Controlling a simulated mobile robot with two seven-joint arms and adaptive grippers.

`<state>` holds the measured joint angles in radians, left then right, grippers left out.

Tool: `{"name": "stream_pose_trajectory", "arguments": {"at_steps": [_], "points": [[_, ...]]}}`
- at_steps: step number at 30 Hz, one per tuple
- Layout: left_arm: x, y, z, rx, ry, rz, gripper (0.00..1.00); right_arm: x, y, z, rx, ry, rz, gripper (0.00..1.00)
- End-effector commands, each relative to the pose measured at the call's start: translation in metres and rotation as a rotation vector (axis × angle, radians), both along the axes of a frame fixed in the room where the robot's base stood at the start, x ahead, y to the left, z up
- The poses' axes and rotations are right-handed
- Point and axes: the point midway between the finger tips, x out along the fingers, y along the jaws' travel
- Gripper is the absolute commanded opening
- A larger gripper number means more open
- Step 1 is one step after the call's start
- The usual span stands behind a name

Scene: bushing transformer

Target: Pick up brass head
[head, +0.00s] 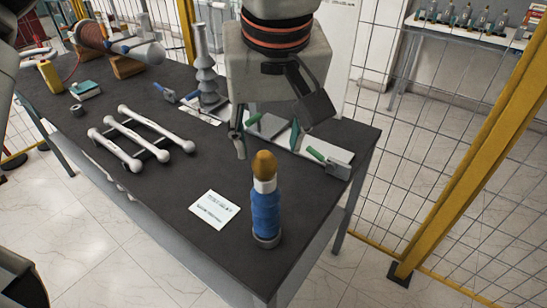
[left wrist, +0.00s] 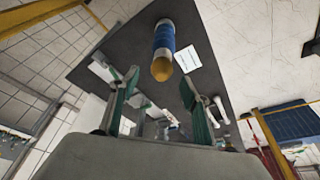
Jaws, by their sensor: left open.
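The brass head (head: 265,163) is a rounded golden-brown cap on top of an upright post with a white collar and a blue body (head: 266,212), near the table's front right corner. In the left wrist view the brass head (left wrist: 161,69) shows at the near end of the blue body (left wrist: 163,40). My left gripper (head: 267,143) points down just behind and above the brass head in the head view. Its green-padded fingers are spread in the left wrist view (left wrist: 160,85), with nothing between them. The brass head appears just beyond the fingertips. My right gripper is not in view.
A white card (head: 214,209) lies left of the post on the dark table (head: 165,195). A rack of white rods (head: 143,137) and a grey ribbed insulator (head: 207,75) stand farther left. A yellow-framed mesh fence (head: 470,145) stands right.

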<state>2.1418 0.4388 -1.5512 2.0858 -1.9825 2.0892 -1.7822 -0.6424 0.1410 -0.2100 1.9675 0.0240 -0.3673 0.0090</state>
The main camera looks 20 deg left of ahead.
Motion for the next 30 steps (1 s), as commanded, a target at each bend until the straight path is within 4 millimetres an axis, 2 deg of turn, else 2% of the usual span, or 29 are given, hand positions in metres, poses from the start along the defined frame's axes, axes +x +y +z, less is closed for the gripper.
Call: {"name": "stream_pose_trajectory", "arguments": {"at_steps": [6, 15, 19, 25, 26, 30], "points": [[0.006, 0.004, -0.023, -0.001, 0.005, -0.002, 0.47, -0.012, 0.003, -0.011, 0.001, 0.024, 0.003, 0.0], [0.019, 0.012, -0.059, -0.002, 0.005, -0.002, 0.47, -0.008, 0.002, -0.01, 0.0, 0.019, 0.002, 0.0], [0.021, 0.013, -0.066, -0.001, 0.004, -0.002, 0.47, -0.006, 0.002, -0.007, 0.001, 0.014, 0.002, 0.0], [0.022, 0.013, -0.066, -0.002, 0.003, -0.002, 0.47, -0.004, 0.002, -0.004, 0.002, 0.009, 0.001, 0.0], [0.022, 0.013, -0.066, -0.002, 0.003, -0.002, 0.42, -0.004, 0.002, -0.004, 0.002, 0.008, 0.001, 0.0], [0.022, 0.013, -0.066, -0.001, 0.003, -0.002, 0.05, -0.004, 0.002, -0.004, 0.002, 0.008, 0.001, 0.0]]}}
